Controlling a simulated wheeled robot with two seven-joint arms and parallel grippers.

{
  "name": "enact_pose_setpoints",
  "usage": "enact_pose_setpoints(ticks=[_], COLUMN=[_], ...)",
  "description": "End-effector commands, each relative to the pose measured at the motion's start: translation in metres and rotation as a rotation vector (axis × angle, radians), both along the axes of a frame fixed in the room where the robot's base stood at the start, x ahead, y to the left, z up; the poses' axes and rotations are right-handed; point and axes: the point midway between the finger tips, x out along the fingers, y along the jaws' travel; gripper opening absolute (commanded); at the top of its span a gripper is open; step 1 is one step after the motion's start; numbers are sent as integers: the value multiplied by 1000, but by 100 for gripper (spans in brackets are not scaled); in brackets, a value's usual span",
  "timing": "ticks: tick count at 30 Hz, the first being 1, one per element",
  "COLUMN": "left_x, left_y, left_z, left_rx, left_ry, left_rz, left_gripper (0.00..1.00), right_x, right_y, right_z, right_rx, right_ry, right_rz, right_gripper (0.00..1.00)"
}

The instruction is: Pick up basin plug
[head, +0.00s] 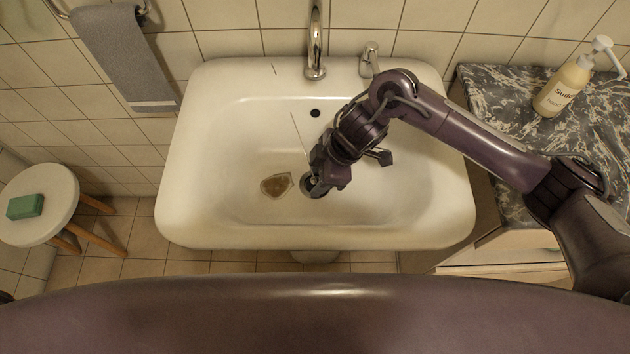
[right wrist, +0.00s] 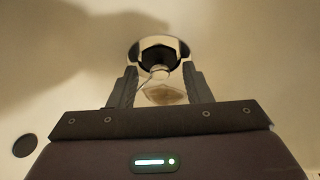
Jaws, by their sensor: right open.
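The white basin (head: 230,120) fills the middle of the head view. In the right wrist view the open fingers (right wrist: 160,78) straddle a small pale, knob-like piece in front of a dark round shape with a bright metal rim (right wrist: 158,50). The fingers look apart from the knob. A thin chain line (head: 299,133) runs down the basin's back wall toward the gripper. My left gripper is out of view.
The tap (head: 315,45) stands at the back. A soap bottle (head: 563,86) stands on the marble counter. Green soap (head: 25,206) lies on a stool (head: 55,190). The basin's left side is clear.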

Motion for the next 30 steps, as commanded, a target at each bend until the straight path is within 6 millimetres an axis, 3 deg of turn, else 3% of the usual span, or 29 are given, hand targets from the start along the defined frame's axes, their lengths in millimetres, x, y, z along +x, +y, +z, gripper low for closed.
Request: enact_pose_setpoints(ticks=[8,18,26,30], left_x=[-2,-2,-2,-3], left_y=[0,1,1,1], left_z=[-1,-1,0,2], left_rx=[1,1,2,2], left_ry=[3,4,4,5], left_rz=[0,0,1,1], left_gripper=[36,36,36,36], right_x=[0,0,1,2], right_y=[2,1,2,2], right_z=[-3,-3,-1,15], right_rx=[1,1,1,3], right_ry=[-1,-2,-2,-6], right_rz=[1,-1,0,1], right_gripper=[45,0,0,0])
